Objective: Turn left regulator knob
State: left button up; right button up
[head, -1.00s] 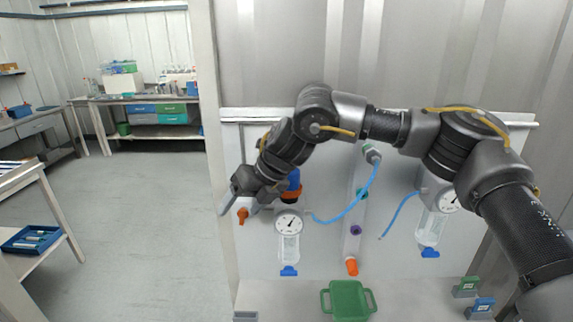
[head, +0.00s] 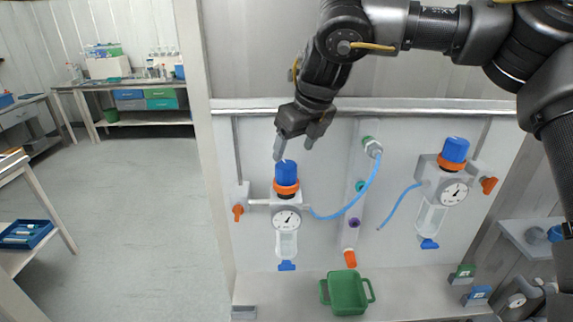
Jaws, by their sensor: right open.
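The left regulator (head: 287,218) is on the panel, with a round gauge and a clear bowl below it. Its blue knob (head: 287,173) stands upright on top, above an orange ring (head: 287,188). My right gripper (head: 294,152) points down just above the blue knob. It is open, with one fingertip near the knob's upper left and the other to its upper right. Whether a finger touches the knob cannot be told. My left gripper is not in view.
A second regulator with a blue knob (head: 455,150) is at the right of the panel. Blue hoses (head: 350,203) run beside a central manifold (head: 355,190). An orange valve handle (head: 238,212) is left of the left regulator. A green bin (head: 347,292) stands on the bench below.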

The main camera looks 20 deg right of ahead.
aim_at(287, 165)
jog(key=x, duration=0.2)
jog(key=p+x, duration=0.1)
jog(key=x, duration=0.1)
jog(key=shift+w+r, duration=0.1)
jog(key=shift+w, duration=0.25)
jog(key=p+x, duration=0.1)
jog(key=x, duration=0.2)
jog(key=shift+w+f, duration=0.15)
jog(key=shift+f, duration=0.1)
jog(key=shift+a+f, duration=0.1)
jog(key=shift+f, duration=0.2)
jog(key=shift+w+f, duration=0.1)
jog(key=shift+f, duration=0.05)
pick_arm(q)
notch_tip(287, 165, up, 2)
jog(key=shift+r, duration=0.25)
pick_arm(e)
jog(key=c, duration=1)
